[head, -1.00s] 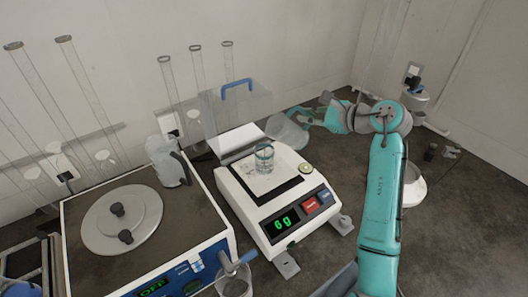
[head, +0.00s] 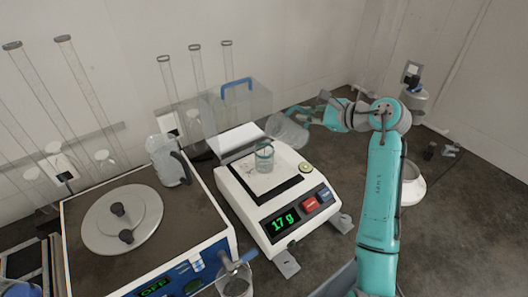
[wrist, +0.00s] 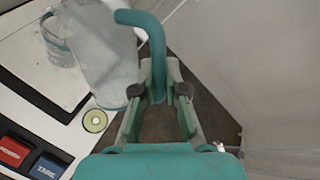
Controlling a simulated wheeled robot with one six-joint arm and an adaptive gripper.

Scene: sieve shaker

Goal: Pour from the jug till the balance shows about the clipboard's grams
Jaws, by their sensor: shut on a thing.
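My gripper (head: 314,114) is shut on the teal handle of a clear jug (head: 288,131). The jug is tilted, its mouth toward a small glass beaker (head: 264,160). The beaker stands upright on the pan of the white balance (head: 243,199); its contents are too small to make out. The green display (head: 283,221) reads 17 g. In the wrist view the jug (wrist: 101,55) looks cloudy, with its handle (wrist: 154,45) between my fingers (wrist: 158,105); it partly covers the beaker (wrist: 58,50). I cannot make out a clipboard.
Tall tubes (head: 195,75) line the back wall. A white bowl (head: 413,190) is at right.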

